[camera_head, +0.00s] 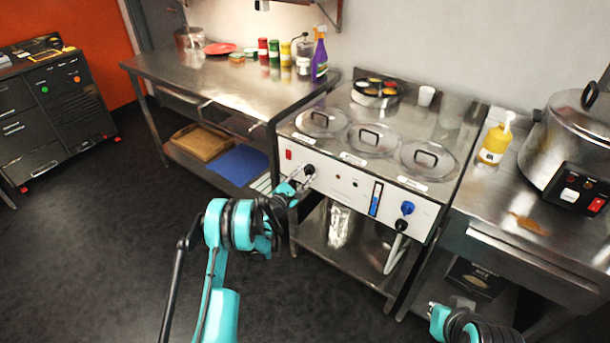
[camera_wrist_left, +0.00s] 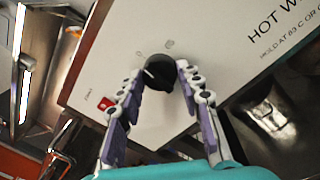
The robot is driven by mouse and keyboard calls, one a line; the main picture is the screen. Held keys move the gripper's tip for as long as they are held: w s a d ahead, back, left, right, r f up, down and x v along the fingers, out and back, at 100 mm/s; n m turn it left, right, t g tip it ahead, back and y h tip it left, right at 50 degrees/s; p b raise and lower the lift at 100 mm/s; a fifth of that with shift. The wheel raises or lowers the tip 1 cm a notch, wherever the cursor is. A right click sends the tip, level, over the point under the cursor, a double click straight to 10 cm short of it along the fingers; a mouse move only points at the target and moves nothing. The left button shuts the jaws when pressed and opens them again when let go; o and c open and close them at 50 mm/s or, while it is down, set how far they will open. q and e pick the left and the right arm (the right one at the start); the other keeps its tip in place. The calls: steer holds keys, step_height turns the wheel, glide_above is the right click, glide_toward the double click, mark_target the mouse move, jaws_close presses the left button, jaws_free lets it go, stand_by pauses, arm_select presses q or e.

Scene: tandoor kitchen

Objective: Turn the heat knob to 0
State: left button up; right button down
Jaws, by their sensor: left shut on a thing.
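The heat knob (camera_head: 309,169) is a round black knob on the white front panel of the steel bain-marie unit (camera_head: 345,185). In the left wrist view the knob (camera_wrist_left: 157,73) has a short white mark on its face and sits between my fingertips. My left gripper (camera_head: 303,178) is shut on the knob, one finger on each side, as the left wrist view (camera_wrist_left: 160,74) also shows. Small print around the knob is too blurred to read. My right gripper (camera_head: 434,308) shows only in part at the bottom right of the head view, away from the panel.
A red switch (camera_head: 288,155) is left of the knob, and a blue knob (camera_head: 407,208) with a drain tap is far right on the panel. Three lidded wells (camera_head: 371,138) are on top. A steel table (camera_head: 225,85) stands left. The dark floor in front is free.

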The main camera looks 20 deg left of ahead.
arm_select(q)
steer(key=shift+n, duration=0.6)
steer(key=o, duration=1.2)
steer(key=shift+c, duration=0.2)
steer(key=v, duration=0.7)
steer(key=shift+s, duration=0.25)
steer(key=shift+a, duration=0.1)
